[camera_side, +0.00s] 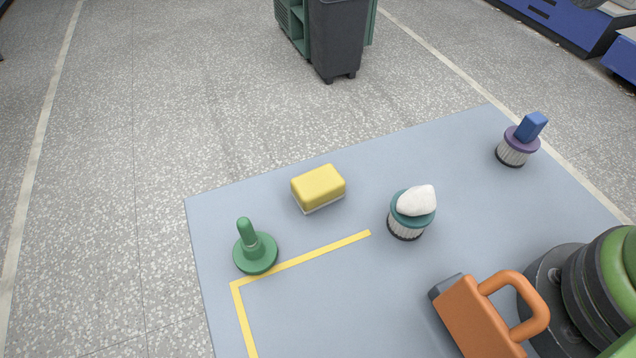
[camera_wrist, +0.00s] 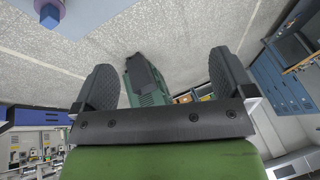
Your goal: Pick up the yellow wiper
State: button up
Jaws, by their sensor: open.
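The yellow wiper (camera_side: 318,187) looks like a rounded yellow block with a thin pale underside. It lies flat on the grey-blue mat in the side view, left of the middle, with nothing on it. My gripper (camera_wrist: 163,75) shows in the wrist view with its two dark fingers wide apart and nothing between them. It faces away from the mat's middle, toward the floor and the room. The side view does not show my gripper, and the wrist view does not show the wiper.
On the mat (camera_side: 290,330), a green knobbed stamp-like piece (camera_side: 254,250) stands left of the wiper. A teal bobbin (camera_side: 407,224) bears a white lump (camera_side: 417,201). A purple bobbin (camera_side: 515,152) bears a blue block (camera_side: 532,126). An orange handled object (camera_side: 473,318) lies at front. Yellow tape (camera_side: 300,258) marks a corner.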

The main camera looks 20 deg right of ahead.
jog(key=w+a+f+n+g, duration=0.1)
jog(key=w+a+f+g, duration=0.1)
jog(key=w+a+f, duration=0.25)
jog(key=n+g+h, duration=0.2)
jog(key=n, duration=0.1)
send_near(320, 182)
notch_tip(320, 182, down, 5)
jog(key=shift+w+f, duration=0.1)
jog(key=shift+w, duration=0.05)
notch_tip(320, 182, down, 6)
jog(key=shift+a+r, duration=0.15)
jog(key=shift+c, duration=0.2)
